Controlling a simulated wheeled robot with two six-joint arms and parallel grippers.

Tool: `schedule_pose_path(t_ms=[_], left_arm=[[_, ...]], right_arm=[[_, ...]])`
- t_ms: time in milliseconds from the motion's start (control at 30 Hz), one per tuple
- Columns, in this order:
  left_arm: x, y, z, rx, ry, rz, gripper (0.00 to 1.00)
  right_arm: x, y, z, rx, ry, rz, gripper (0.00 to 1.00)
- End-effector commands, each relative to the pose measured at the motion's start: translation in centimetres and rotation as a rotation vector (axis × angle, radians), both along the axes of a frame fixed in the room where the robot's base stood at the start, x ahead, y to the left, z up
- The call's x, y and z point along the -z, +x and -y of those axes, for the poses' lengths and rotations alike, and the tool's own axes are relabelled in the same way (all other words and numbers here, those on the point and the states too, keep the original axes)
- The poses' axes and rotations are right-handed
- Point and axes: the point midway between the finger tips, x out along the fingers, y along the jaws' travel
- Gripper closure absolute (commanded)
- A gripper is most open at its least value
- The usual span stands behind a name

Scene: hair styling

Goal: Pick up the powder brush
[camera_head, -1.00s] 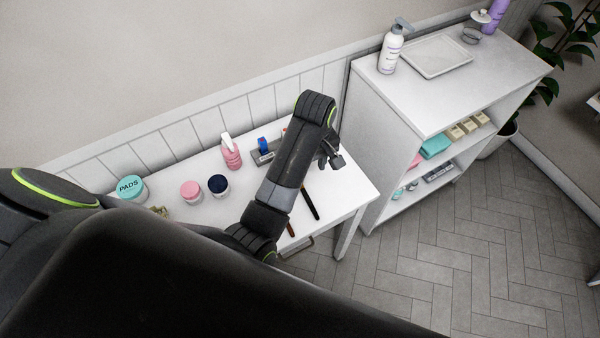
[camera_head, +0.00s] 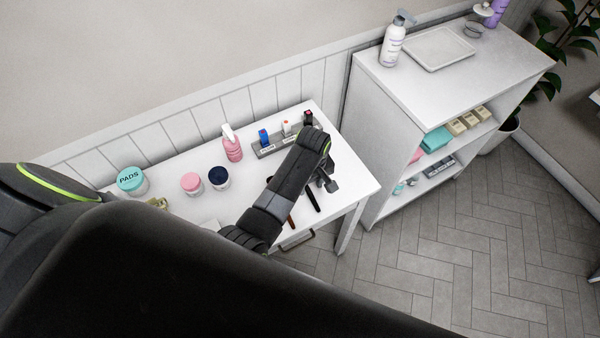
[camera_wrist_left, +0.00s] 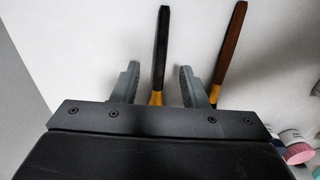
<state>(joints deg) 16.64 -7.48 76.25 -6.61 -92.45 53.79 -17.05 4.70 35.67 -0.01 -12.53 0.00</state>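Two brushes lie on the white table: one with a black handle (camera_head: 313,199) and one with a brown handle (camera_head: 291,214). Which is the powder brush I cannot tell; their heads are hidden. In the left wrist view, the black handle (camera_wrist_left: 161,45) with a yellow collar lies between the open fingers of my left gripper (camera_wrist_left: 158,85), in line with them. The brown handle (camera_wrist_left: 231,45) runs slanted just outside the right finger. In the head view my left gripper (camera_head: 329,183) hangs over the table near the black handle. My right gripper is not in view.
A pink bottle (camera_head: 232,146), a grey holder (camera_head: 268,152) with small items, a pink-lidded jar (camera_head: 191,183), a navy-lidded jar (camera_head: 219,178) and a teal pads jar (camera_head: 132,181) stand on the table. A white shelf unit (camera_head: 400,110) stands to the right.

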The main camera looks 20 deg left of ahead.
Motion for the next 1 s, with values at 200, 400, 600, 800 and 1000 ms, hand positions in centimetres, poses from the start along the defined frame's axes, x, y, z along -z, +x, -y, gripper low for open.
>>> schedule_pose_path(t_ms=[200,400,600,800,1000], left_arm=[[2.5,0.1,-0.2,-0.001,0.001,-0.002,0.6],[3.4,0.1,-0.2,-0.001,0.0,0.0,0.6],[3.4,0.1,-0.2,-0.001,0.0,0.0,0.61],[3.4,0.1,-0.2,-0.001,0.0,0.0,0.88],[3.4,0.1,-0.1,-0.001,0.0,0.0,1.0]], right_arm=[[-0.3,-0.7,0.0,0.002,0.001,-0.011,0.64],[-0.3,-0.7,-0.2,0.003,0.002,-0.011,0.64],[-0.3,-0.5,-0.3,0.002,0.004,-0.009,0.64],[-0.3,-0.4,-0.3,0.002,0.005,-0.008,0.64],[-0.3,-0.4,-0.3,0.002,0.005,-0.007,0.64]])
